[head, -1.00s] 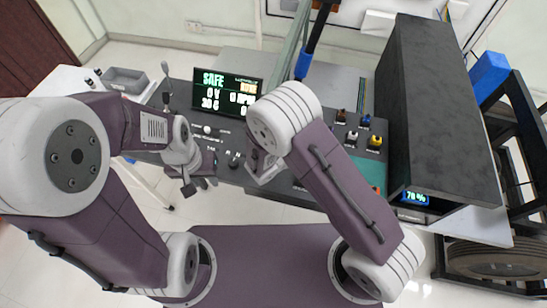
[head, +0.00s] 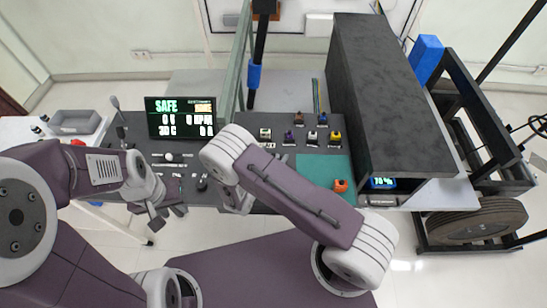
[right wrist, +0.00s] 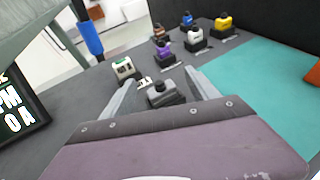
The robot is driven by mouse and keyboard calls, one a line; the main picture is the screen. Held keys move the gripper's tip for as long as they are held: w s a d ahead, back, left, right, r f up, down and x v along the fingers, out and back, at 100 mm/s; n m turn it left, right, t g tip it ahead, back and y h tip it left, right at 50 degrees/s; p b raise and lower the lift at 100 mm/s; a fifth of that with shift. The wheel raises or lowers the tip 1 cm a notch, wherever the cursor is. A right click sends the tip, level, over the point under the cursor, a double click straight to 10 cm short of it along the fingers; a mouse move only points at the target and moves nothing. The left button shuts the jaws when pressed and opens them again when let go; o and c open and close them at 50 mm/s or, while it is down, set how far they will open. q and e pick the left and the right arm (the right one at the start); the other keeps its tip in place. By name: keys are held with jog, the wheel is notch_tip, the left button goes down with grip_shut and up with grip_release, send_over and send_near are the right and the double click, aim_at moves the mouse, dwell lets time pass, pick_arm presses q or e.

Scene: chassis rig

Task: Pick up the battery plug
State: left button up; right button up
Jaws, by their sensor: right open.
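Several small plugs stand on the dark bench; none is legibly marked as the battery plug. A green-and-white plug (head: 265,133), a purple one (head: 289,138), a white one (head: 312,138) and a yellow one (head: 336,138) form a row. Behind are a brown one (head: 298,118) and a blue one (head: 323,118). My left gripper (head: 167,215) hangs at the bench's front left.
A screen (head: 181,118) reading SAFE stands on the bench left of the plugs. A grey tray (head: 76,122) is at far left. The teal mat (head: 318,168) is mostly bare.

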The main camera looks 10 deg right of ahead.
aim_at(273, 154)
jog(key=shift+w+d+f, duration=0.25)
jog(key=shift+w+d, duration=0.05)
jog(key=shift+w, duration=0.15)
jog(key=shift+s+r, duration=0.1)
jog(key=c, duration=1.5)
jog(key=shift+o, duration=0.2)
jog(key=shift+r, duration=0.5)
notch_tip(273, 154, up, 3)
jog(key=shift+f, duration=0.15)
jog(key=s+d+r, duration=0.6)
jog(key=d+r, duration=0.1)
jog(key=d, duration=0.3)
jog(key=shift+p, duration=0.3)
